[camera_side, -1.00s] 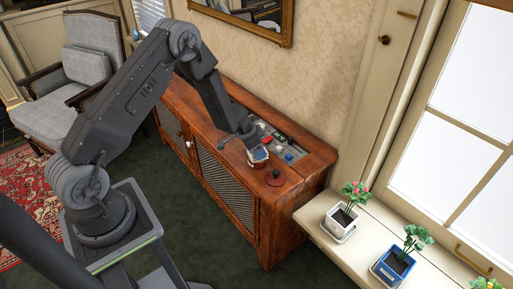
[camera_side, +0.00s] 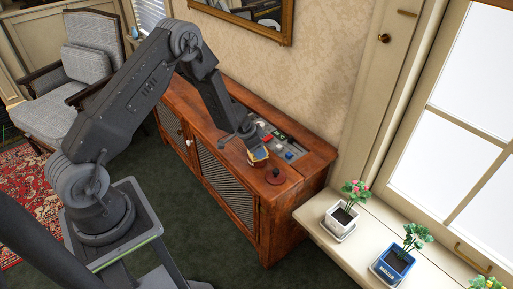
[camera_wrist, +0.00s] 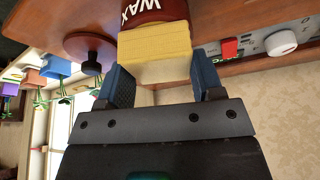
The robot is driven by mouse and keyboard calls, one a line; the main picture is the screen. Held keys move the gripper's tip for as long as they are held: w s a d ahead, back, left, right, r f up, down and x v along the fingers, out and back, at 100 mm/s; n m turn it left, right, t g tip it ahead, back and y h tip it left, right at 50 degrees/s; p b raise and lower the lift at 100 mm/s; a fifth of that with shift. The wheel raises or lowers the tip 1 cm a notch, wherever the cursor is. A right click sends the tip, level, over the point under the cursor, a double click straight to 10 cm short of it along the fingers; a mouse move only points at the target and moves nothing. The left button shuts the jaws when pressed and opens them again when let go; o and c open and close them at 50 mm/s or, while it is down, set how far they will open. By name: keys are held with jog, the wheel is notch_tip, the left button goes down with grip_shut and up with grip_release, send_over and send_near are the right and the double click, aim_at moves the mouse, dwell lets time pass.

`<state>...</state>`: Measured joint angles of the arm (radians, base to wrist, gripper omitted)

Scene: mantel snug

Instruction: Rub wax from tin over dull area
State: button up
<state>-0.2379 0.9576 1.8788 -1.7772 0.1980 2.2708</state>
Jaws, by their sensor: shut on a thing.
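My gripper (camera_side: 257,151) is low over the right end of the wooden cabinet top. In the wrist view my gripper's blue pads (camera_wrist: 161,70) are shut on a yellow applicator block (camera_wrist: 156,58). A dark red wax tin (camera_wrist: 147,12) marked WAX is right past the block, overlapping its edge; I cannot tell whether they touch. A dark red disc with a knob (camera_side: 275,176), apparently the lid, lies on the cabinet top; it also shows in the wrist view (camera_wrist: 89,47).
The wooden cabinet (camera_side: 237,190) stands against the papered wall. A recessed panel with a red button (camera_wrist: 230,47) and white knob (camera_wrist: 281,42) lies behind my gripper. Potted plants (camera_side: 341,216) stand on the sill at right.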

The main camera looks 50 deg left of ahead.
dwell(0.4)
jog(key=shift+r, duration=3.45)
